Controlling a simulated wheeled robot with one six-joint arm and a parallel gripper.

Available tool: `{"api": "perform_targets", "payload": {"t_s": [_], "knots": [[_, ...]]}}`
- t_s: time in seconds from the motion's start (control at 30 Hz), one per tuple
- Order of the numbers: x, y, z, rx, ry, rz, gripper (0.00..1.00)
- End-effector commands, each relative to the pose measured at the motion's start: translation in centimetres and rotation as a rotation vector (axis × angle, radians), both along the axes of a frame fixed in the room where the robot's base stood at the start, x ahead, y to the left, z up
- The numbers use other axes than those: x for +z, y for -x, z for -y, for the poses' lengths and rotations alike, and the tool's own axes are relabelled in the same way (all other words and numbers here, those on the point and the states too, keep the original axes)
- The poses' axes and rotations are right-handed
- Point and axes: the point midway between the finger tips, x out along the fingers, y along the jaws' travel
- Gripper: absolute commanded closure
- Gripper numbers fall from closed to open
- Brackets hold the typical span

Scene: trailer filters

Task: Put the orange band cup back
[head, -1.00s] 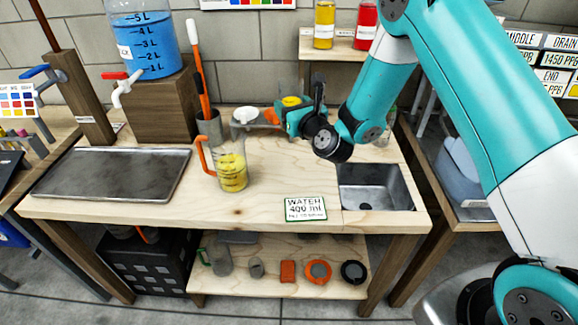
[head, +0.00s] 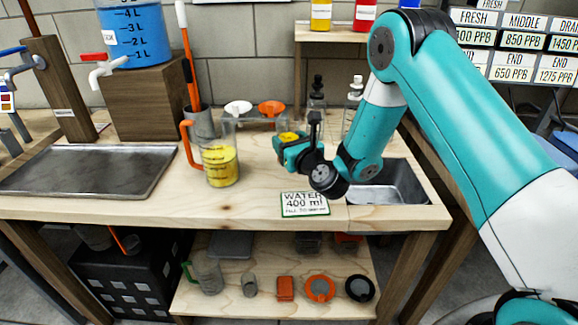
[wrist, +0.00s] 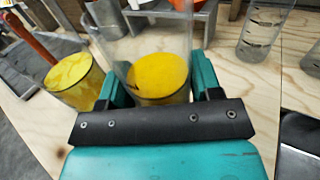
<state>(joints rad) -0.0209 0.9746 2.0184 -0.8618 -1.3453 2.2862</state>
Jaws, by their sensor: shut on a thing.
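My gripper (head: 290,147) is shut on a clear cup (wrist: 158,45) with yellow contents, above the middle of the wooden bench. The cup's yellow contents fill its lower part in the wrist view; in the head view the gripper mostly hides it. I cannot make out an orange band on it, and I cannot tell whether its base touches the bench. A clear pitcher (head: 221,166) with an orange handle and yellow contents stands to the left; it also shows in the wrist view (wrist: 75,82).
A white funnel (head: 238,107) and an orange funnel (head: 271,108) sit in a stand behind my gripper. Bottles (head: 316,100) stand to the back right. A sink (head: 388,182) is at right, a metal tray (head: 85,170) at left. The lower shelf (head: 225,303) holds several small items.

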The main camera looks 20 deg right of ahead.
Motion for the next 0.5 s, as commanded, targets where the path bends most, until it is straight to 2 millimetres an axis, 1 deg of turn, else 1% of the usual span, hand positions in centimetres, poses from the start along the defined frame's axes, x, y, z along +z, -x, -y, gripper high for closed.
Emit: {"api": "perform_targets", "payload": {"t_s": [0.17, 0.3, 0.37, 0.43, 0.5], "knots": [[-1.3, 0.0, 0.0, 0.000, -0.001, 0.001, 0.74], [-3.4, 0.0, 0.0, 0.000, -0.002, 0.001, 0.74], [-4.1, 0.0, 0.0, 0.000, 0.000, 0.001, 0.74], [-4.5, 0.0, 0.0, 0.000, -0.001, 0.002, 0.74], [-4.4, 0.0, 0.0, 0.000, -0.001, 0.002, 0.74]]}}
